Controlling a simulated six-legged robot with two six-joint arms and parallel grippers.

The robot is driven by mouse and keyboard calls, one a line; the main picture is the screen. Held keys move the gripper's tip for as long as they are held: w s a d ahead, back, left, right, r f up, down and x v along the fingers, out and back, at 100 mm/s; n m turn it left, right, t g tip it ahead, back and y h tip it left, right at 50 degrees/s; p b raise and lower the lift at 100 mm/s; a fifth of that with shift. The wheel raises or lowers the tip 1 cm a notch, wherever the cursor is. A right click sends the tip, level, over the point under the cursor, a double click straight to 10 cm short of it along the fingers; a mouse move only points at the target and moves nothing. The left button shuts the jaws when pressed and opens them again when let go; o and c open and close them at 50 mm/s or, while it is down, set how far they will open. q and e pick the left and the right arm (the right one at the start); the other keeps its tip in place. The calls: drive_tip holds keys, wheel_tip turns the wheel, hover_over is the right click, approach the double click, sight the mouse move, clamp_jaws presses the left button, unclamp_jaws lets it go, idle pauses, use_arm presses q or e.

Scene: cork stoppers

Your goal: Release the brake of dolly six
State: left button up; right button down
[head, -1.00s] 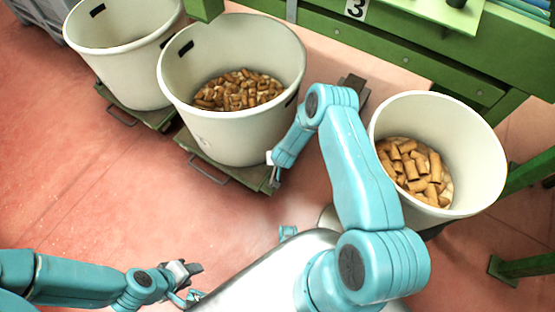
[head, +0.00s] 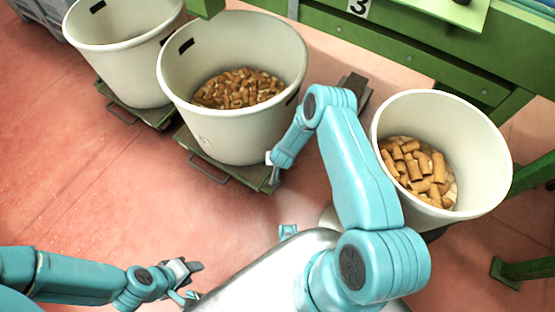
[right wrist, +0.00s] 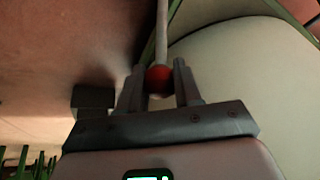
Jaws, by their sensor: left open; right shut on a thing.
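A flat dolly (head: 213,169) with a grey loop handle sits on the floor under the middle cream bin (head: 230,130). No number is readable on it. My right gripper (head: 273,180) is at this dolly's front right corner in the head view, largely hidden by its own arm. In the right wrist view, the gripper (right wrist: 158,88) is shut on a red ball knob (right wrist: 159,79) at the end of a pale rod (right wrist: 162,35). My left gripper (head: 191,270) is open and empty over bare floor at the lower left, away from the dolly.
The middle bin and right bin (head: 490,150) hold corks. Another bin (head: 125,70) stands on a dolly (head: 140,112) at the left. Reddish floor (head: 80,190) is clear at left.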

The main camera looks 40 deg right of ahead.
drive_tip(key=shift+a+r+h, duration=0.2)
drive_tip(key=shift+a+h, duration=0.1)
use_arm(q)
drive_tip(key=shift+s+a+f+b, duration=0.2)
drive_tip(key=shift+a+f+b, duration=0.2)
drive_tip(key=shift+f+b, duration=0.25)
use_arm(e)
drive_tip(key=s+a+n+t+h, duration=0.1)
drive_tip(key=s+a+t+h, duration=0.1)
drive_tip(key=a, duration=0.7)
drive_tip(key=shift+s+h, duration=0.9)
drive_tip(key=shift+h, duration=0.2)
drive_tip(key=shift+t, duration=0.3)
drive_tip(key=c, duration=1)
unclamp_jaws()
drive_tip(key=shift+o, duration=1)
drive_tip(key=shift+f, duration=0.15)
drive_tip(key=shift+d, duration=0.1)
